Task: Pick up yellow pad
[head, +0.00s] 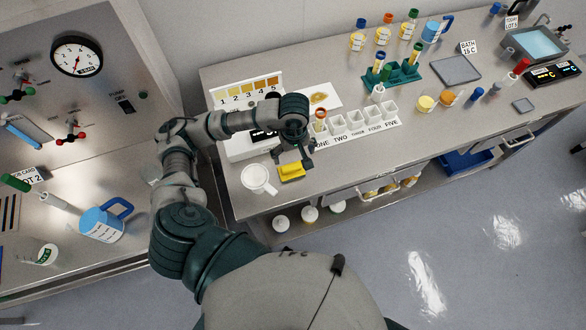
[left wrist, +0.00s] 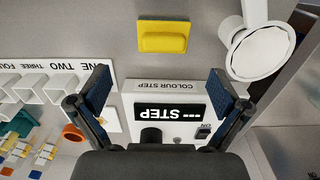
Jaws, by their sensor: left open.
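The yellow pad (head: 291,172) lies on the grey bench near its front edge, next to a white mug. In the left wrist view the yellow pad (left wrist: 163,36) lies flat beyond my fingertips, near the top centre. My left gripper (head: 294,158) is above the bench just behind the pad, with its fingers pointing down. In the left wrist view the left gripper (left wrist: 162,88) is open and empty, its two fingers spread wide over the colour step box. The pad is apart from the fingers. My right gripper does not show.
The colour step box (left wrist: 165,97) is under the gripper. A row of white cups (head: 354,120) stands to the right. Bare bench surrounds the pad's right side.

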